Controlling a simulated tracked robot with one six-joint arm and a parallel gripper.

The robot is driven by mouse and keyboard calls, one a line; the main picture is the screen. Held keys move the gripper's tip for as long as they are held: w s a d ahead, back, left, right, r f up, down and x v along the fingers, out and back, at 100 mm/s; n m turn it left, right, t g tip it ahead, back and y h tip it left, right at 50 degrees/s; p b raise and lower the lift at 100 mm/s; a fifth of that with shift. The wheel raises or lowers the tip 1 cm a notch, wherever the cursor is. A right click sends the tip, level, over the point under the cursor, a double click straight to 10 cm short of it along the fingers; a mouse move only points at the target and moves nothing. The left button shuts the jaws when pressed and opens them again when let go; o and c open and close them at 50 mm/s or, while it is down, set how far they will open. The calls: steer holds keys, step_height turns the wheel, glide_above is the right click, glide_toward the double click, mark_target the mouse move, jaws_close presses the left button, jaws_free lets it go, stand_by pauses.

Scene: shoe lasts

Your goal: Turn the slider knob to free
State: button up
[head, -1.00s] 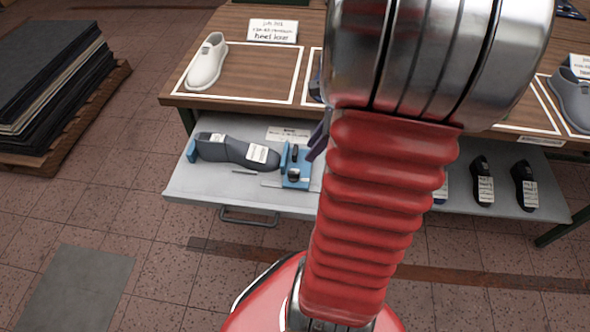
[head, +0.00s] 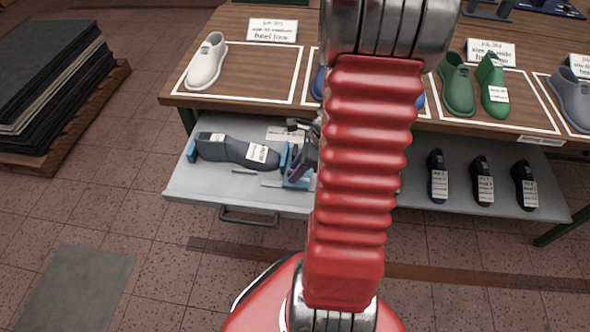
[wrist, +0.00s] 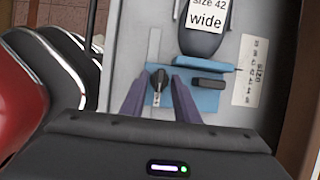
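The slider (head: 290,180) is a blue block on the grey drawer, against the end of a dark grey shoe last (head: 230,150). In the wrist view the blue slider (wrist: 207,100) carries a dark knob (wrist: 158,80) with a short lever, pointing roughly along the fingers, and a dark bar to its right. My gripper (wrist: 159,84) is open, its purple fingers on either side of the knob with gaps between. I cannot tell whether the tips are down at knob height. In the head view my gripper (head: 306,157) partly hides the slider and hides the knob.
A size label (wrist: 252,70) lies right of the slider. The drawer (head: 195,190) also holds several small dark lasts (head: 438,178) at right. The wooden table (head: 270,105) above carries a white shoe (head: 207,62) and green shoes (head: 457,85).

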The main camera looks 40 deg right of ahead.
steer(key=shift+c, duration=0.5)
jaws_close()
steer(key=shift+a, duration=0.25)
steer(key=shift+d, duration=0.15)
